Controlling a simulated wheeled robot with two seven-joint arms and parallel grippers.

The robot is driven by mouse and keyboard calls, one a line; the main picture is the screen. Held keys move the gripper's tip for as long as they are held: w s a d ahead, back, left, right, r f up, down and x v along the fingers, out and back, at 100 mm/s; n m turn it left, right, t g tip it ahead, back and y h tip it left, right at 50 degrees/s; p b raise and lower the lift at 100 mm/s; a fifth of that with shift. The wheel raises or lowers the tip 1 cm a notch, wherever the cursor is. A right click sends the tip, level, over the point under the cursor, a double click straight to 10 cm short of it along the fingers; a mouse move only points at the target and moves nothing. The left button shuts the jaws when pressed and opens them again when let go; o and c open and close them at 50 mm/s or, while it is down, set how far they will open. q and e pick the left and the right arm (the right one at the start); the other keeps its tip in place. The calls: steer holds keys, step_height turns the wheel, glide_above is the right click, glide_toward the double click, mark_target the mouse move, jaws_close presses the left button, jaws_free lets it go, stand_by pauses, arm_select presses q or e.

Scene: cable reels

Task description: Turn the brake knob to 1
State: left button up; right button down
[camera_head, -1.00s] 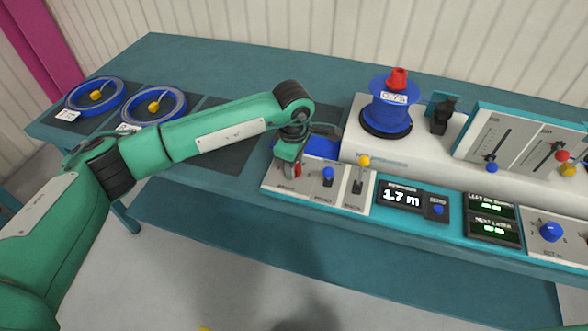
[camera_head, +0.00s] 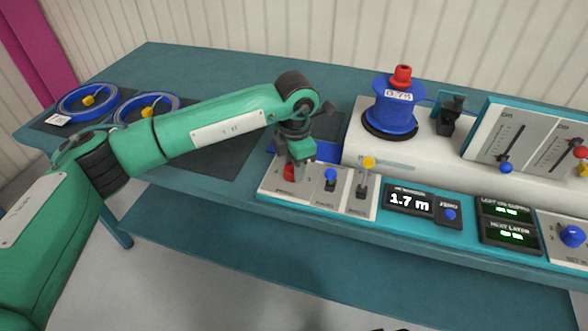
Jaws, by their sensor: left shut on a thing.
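My left gripper (camera_head: 297,168) reaches down onto the left end of the control panel (camera_head: 273,187). It is shut on a red knob (camera_head: 288,174), which is partly hidden by the fingers. The lettering under this knob is too small to read. A blue knob (camera_head: 571,236) with marks around it sits on a panel at the right edge; its setting and label are not clear. My right gripper is not in view.
Beside the red knob are a blue-topped switch (camera_head: 330,174) and a yellow-topped lever (camera_head: 368,163). A display (camera_head: 408,201) reads 1.7 m. A blue reel (camera_head: 390,107) stands on the white housing. Two blue coils (camera_head: 88,103) lie at the table's left.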

arm_select(q)
steer(key=shift+w+n+b, duration=0.1)
steer(key=shift+n+b, duration=0.35)
steer(key=shift+n, duration=0.75)
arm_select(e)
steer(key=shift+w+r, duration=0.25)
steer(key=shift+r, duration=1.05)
arm_select(q)
steer(key=o, duration=1)
step_height(320, 180, up, 14)
steer(key=shift+s+d, duration=0.15)
steer(key=shift+s, duration=0.1)
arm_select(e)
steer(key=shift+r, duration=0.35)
arm_select(q)
steer(key=shift+f, duration=0.15)
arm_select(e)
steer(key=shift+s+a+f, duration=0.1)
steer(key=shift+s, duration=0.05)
